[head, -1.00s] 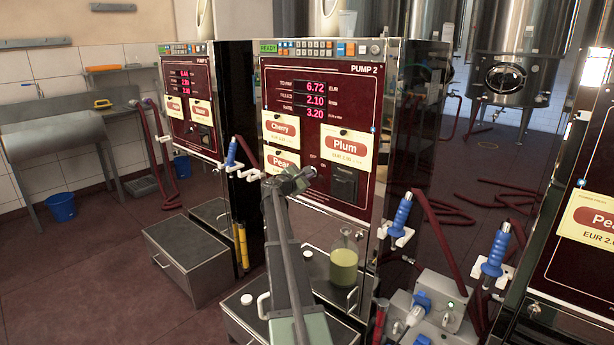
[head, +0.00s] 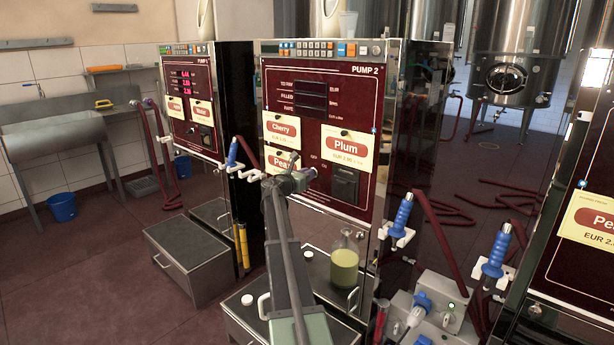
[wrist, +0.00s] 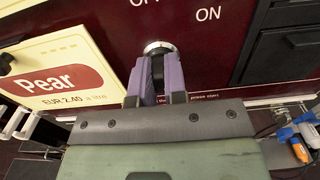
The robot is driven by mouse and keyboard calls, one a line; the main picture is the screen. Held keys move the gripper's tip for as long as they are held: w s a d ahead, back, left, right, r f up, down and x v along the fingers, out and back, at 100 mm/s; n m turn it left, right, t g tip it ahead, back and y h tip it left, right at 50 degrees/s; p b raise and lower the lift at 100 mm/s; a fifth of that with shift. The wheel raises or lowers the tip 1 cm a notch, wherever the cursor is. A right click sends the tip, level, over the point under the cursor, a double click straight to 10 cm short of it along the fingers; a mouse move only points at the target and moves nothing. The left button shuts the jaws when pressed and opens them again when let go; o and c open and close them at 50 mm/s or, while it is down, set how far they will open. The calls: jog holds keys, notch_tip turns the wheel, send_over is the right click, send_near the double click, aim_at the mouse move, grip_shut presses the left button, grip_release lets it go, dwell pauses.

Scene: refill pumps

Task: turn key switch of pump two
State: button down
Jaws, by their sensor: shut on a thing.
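The pump two cabinet (head: 325,210) has a dark red front panel. Its price display (head: 310,95) is dark. The silver key switch (wrist: 158,46) is in the wrist view, right of the Pear card, below the OFF and ON labels. My gripper (wrist: 158,72) has its two purple-grey fingers closed at the switch, shut on its key. The key is mostly hidden between the fingers. In the head view my gripper (head: 306,174) reaches the panel left of the dark square unit, and my arm hides the switch.
Cherry (head: 281,128), Plum (head: 347,148) and Pear (wrist: 55,80) cards hang near the switch. A flask (head: 345,260) of yellow-green liquid stands below. A blue-handled nozzle (head: 402,212) hangs at the cabinet's right. Pump one (head: 188,105) stands to the left, its display lit.

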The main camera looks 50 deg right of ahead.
dwell(0.4)
jog(key=c, duration=1.2)
grip_release()
jog(key=shift+o, duration=0.2)
jog(key=shift+a, duration=0.1)
jog(key=a, duration=1)
jog(key=shift+w+a, duration=0.3)
jog(key=shift+a, duration=0.05)
